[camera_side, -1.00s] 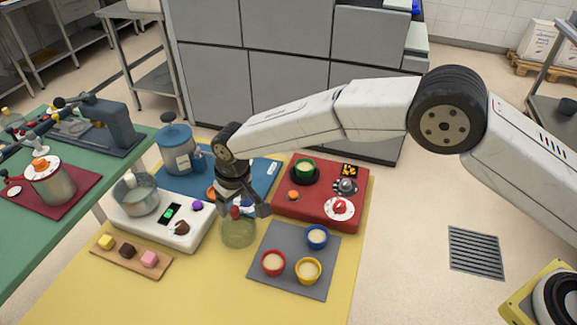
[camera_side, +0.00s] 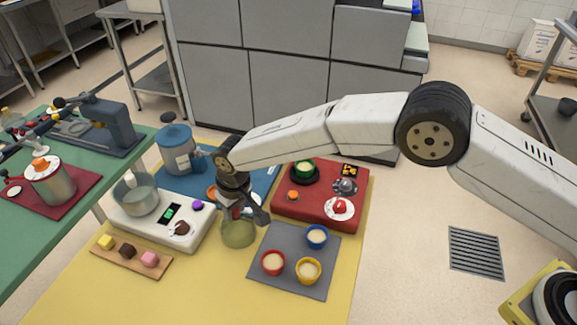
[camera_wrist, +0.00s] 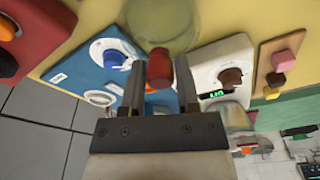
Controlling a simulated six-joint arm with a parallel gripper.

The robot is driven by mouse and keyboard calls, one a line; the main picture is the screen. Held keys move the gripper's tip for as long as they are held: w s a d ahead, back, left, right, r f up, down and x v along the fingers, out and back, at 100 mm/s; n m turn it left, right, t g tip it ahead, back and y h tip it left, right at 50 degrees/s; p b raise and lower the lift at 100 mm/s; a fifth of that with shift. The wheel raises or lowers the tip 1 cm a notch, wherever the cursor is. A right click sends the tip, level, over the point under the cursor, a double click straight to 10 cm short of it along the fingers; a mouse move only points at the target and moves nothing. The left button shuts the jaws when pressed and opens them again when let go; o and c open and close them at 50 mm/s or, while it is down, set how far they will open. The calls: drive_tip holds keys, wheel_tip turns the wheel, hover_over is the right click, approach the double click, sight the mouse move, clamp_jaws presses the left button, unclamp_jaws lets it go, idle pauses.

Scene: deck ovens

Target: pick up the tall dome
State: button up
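The tall dome (camera_side: 238,235) is see-through and greenish, with a red knob on top. It stands on the yellow mat between the white scale and the grey mat. In the wrist view the dome (camera_wrist: 160,20) lies just beyond my fingertips. Its red knob (camera_wrist: 158,61) shows between the finger ends, with narrow gaps on both sides. My gripper (camera_wrist: 159,64) is open. In the side view my gripper (camera_side: 243,207) is right over the dome's top and partly hides the knob.
A white scale (camera_side: 195,240) with a glass bowl stands left of the dome. A grey mat (camera_side: 290,287) with red, blue and yellow cups lies at right. A red board (camera_side: 310,212) and a blue mat (camera_side: 262,170) lie behind. A wooden board (camera_side: 120,257) holds small cakes.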

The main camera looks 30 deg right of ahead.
clamp_jaws()
drive_tip(key=shift+r, duration=0.15)
drive_tip(key=shift+r, duration=1.45)
drive_tip(key=shift+s+d+r, duration=0.1)
drive_tip(key=shift+s+r, duration=0.05)
drive_tip(key=shift+r, duration=0.15)
drive_tip(key=s+d+r, duration=0.6)
drive_tip(key=s+r, duration=0.3)
drive_tip(key=s, duration=0.2)
drive_tip(key=shift+s+d+r, duration=0.15)
drive_tip(key=shift+s+d, duration=0.2)
drive_tip(key=shift+s, duration=0.05)
drive_tip(key=shift+w, duration=0.1)
